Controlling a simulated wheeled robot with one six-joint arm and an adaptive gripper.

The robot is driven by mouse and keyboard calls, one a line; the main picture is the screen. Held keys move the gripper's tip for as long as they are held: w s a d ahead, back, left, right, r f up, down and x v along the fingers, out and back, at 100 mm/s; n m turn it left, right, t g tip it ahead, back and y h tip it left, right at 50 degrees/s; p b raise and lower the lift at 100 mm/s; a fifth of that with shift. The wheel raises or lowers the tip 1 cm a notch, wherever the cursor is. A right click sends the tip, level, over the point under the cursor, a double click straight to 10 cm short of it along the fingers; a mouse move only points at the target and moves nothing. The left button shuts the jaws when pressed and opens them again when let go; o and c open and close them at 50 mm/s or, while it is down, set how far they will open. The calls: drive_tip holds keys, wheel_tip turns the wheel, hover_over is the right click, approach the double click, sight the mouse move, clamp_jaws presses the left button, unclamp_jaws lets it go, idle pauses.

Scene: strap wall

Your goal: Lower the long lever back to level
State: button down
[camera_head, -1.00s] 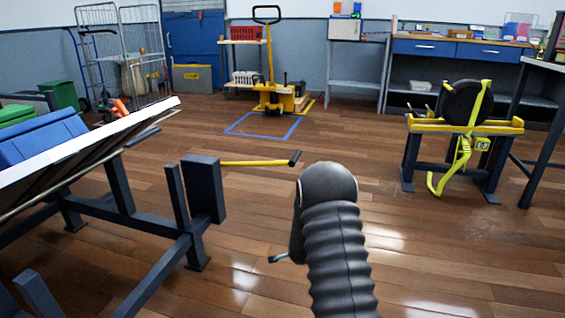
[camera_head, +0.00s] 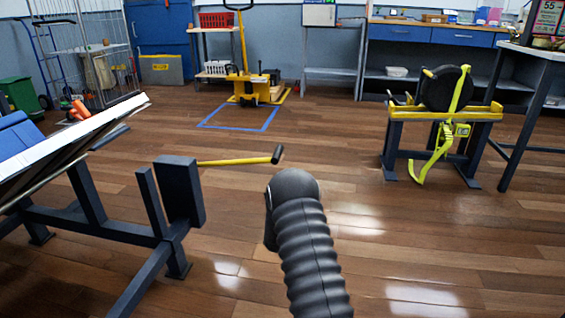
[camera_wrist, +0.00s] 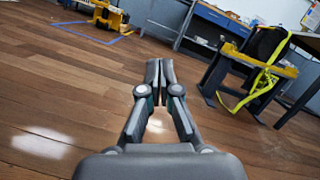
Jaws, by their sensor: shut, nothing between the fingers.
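The long lever (camera_head: 235,161) is a yellow bar with a black grip at its right end. In the head view it comes out from behind a dark post (camera_head: 180,190) of the left bench and looks close to level, its grip end slightly higher. My gripper (camera_wrist: 159,72) shows in the wrist view with its fingers together and empty, pointing out over the floor. In the head view my ribbed black arm rises in front of the lever's right side, and the gripper is hidden there. The lever is not visible in the wrist view.
The left bench has a tilted white-edged top (camera_head: 75,142) and dark legs. A yellow-topped stand (camera_head: 485,115) with a black drum and yellow strap is at right. A yellow pallet truck (camera_head: 246,88) stands at the back by a blue floor outline. The middle floor is clear.

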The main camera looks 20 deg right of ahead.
drive_tip(key=shift+a, duration=0.1)
drive_tip(key=shift+w, duration=0.1)
idle(0.3)
drive_tip(key=w+d+r, duration=0.3)
drive_tip(key=w+r, duration=0.3)
drive_tip(key=w, duration=0.3)
drive_tip(key=shift+d+b, duration=0.3)
drive_tip(key=shift+w, duration=0.1)
